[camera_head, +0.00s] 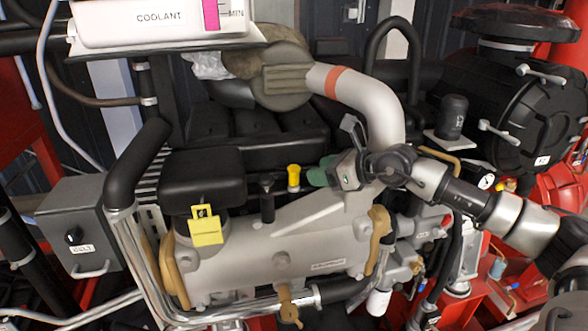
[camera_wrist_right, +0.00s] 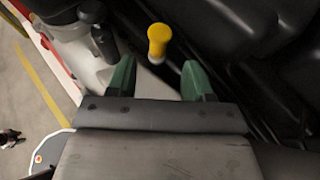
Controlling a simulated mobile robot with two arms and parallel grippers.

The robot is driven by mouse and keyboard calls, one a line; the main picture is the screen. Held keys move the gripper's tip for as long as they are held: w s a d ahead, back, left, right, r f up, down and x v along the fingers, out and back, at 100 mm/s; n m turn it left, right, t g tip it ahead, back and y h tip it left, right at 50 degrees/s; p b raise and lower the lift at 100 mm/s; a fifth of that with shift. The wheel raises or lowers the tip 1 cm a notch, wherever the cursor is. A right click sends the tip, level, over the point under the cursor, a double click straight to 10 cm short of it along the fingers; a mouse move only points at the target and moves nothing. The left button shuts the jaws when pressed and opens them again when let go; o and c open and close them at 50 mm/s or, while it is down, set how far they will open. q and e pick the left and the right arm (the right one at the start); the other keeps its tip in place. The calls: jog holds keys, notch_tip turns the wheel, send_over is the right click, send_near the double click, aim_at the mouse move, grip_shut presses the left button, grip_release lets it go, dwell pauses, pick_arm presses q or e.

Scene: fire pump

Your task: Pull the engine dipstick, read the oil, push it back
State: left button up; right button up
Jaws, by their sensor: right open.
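The yellow dipstick handle (camera_head: 294,177) stands upright on top of the engine (camera_head: 270,250), beside a black cap. In the right wrist view the yellow handle (camera_wrist_right: 158,42) lies just beyond the fingertips, centred between them. My right gripper (camera_head: 318,177) is to the right of the handle in the head view, with its green fingers pointing at it. The wrist view shows the gripper (camera_wrist_right: 158,78) open and empty, its fingers apart and not touching the handle. The dipstick's shaft is hidden inside the engine. My left gripper is not in view.
A black post-like cap (camera_head: 267,200) stands close left of the handle. A yellow tag (camera_head: 206,225) hangs at the black box (camera_head: 200,178). A grey pipe (camera_head: 375,105) curves down behind my right wrist. A coolant tank (camera_head: 160,22) is above, a grey box (camera_head: 80,235) at left.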

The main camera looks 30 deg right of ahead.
aim_at(299, 171)
jog(key=p+x, duration=0.2)
jog(key=x, duration=0.5)
jog(key=shift+w+a+r, duration=0.1)
jog(key=shift+a+r, duration=0.05)
jog(key=shift+a, duration=0.05)
jog(key=shift+w+a+f+p, duration=0.2)
jog(key=shift+w+f+p, duration=0.1)
jog(key=shift+w, duration=0.05)
